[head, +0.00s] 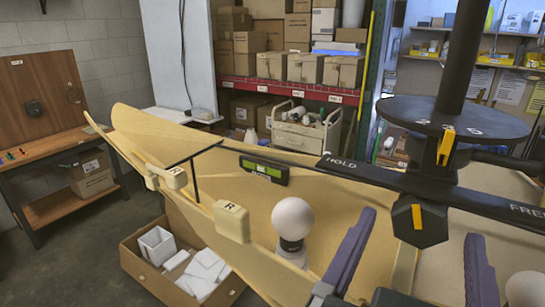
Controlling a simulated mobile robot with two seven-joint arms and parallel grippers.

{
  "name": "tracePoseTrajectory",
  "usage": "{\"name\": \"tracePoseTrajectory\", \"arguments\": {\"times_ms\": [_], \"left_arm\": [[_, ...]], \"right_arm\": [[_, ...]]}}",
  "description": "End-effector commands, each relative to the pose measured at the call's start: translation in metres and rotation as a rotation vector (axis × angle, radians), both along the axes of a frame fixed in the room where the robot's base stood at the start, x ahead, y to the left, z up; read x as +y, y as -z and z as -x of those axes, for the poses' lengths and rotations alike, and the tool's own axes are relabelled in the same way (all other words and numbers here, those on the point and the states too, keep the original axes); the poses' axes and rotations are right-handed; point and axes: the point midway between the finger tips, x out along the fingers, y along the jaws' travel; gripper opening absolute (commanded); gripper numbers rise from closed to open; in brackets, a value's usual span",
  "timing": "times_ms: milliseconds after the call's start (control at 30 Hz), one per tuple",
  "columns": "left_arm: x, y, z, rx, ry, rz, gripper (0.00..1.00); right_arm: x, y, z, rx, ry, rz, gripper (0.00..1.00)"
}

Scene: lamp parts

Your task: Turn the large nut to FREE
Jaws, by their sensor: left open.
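The large nut (407,228) is a black hexagonal block with a yellow stripe, in the right part of the head view. The stripe runs nearly upright in the picture. The nut shows just below a long black bar (300,157) marked HOLD on the left and FREE on the right. My left gripper (420,224) rises from the bottom edge with two purple fingers wide apart. The nut appears between the fingertips; I cannot tell whether either finger touches it. My right gripper is not in view.
A black disc (400,112) with a yellow pointer and a thick post stand above the bar. A white bulb (293,218) stands in the beige tray (130,120), near a green level (265,170). Another pale ball (525,289) is at lower right. A cardboard box (135,262) lies below.

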Motion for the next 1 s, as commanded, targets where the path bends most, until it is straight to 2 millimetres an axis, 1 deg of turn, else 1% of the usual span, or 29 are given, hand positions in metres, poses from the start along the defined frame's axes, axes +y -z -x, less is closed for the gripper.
{"name": "tracePoseTrajectory", "arguments": {"times_ms": [100,200,467,567,1000], "left_arm": [[-0.007,0.0,-0.01,-0.002,0.0,-0.001,0.88],[-0.011,0.0,-0.014,-0.001,0.001,0.001,0.88],[-0.011,0.0,-0.015,-0.001,0.001,-0.001,0.88],[-0.011,0.0,-0.015,-0.001,0.001,-0.001,0.79],[-0.011,0.0,-0.015,-0.001,0.001,-0.001,0.29]], "right_arm": [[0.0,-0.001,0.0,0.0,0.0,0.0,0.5],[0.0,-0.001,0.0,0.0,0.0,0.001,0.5],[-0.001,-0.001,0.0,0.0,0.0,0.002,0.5],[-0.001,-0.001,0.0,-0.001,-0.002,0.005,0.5],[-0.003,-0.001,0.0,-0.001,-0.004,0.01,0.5]]}}
